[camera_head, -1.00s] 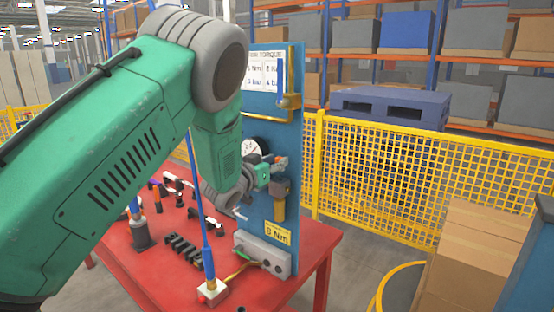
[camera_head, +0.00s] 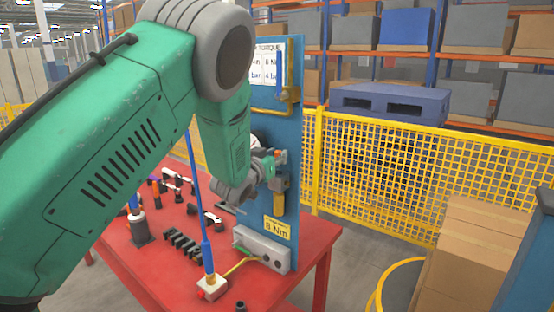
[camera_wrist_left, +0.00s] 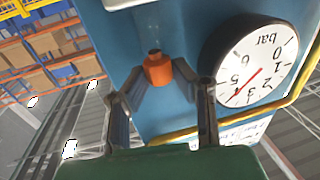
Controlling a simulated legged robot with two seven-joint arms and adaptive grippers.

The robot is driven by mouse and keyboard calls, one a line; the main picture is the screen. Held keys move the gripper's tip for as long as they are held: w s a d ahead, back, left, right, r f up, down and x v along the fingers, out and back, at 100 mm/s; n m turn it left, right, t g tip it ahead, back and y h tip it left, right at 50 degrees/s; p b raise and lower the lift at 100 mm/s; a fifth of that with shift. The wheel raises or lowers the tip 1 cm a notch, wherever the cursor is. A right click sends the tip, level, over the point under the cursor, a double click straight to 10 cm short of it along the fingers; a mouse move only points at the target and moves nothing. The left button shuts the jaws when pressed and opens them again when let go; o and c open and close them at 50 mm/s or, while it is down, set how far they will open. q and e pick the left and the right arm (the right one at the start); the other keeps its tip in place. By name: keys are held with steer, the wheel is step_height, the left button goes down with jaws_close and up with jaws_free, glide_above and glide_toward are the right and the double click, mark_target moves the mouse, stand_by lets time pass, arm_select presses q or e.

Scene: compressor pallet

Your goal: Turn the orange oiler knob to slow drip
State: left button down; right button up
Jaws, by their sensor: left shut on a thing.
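The orange oiler knob (camera_wrist_left: 158,70) shows in the left wrist view, on the blue panel (camera_wrist_left: 190,25) beside the round gauge. In the head view the knob (camera_head: 281,156) is a small orange spot at the panel, partly hidden by my gripper. My left gripper (camera_head: 268,161) reaches in from the left at the panel's face. In the left wrist view its two fingers (camera_wrist_left: 160,82) are on either side of the knob, shut on it. The contact itself is hard to see. My right gripper is in neither view.
The white pressure gauge (camera_wrist_left: 250,65) sits close beside the fingers. A brass pipe (camera_head: 289,95) runs on the panel above. A yellow mesh fence (camera_head: 400,170) stands behind.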

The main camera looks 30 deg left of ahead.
arm_select(q)
steer(key=n+y, duration=0.1)
steer(key=y+b, duration=0.1)
steer(key=n+g+y+b, duration=0.1)
steer(key=y, duration=0.1)
steer(key=shift+d+f+n, duration=0.15)
steer(key=shift+d+n, duration=0.15)
steer(key=shift+w+d+n+g+y, duration=0.1)
steer(key=shift+n+g+y, duration=0.4)
steer(key=shift+n+y, duration=0.5)
steer(key=n+g+y, duration=0.1)
steer(key=y, duration=0.1)
steer(key=shift+y, duration=0.4)
steer(key=shift+w+d+r+n+g+y+p, duration=0.1)
steer(key=shift+n+g+y+p, duration=0.35)
steer(key=shift+n+g+y, duration=0.35)
steer(key=shift+w+r+n+g+y+p, duration=0.1)
steer(key=shift+n+g+y+p, duration=0.3)
steer(key=shift+n+g+y, duration=0.4)
steer(key=c, duration=1.6)
jaws_free()
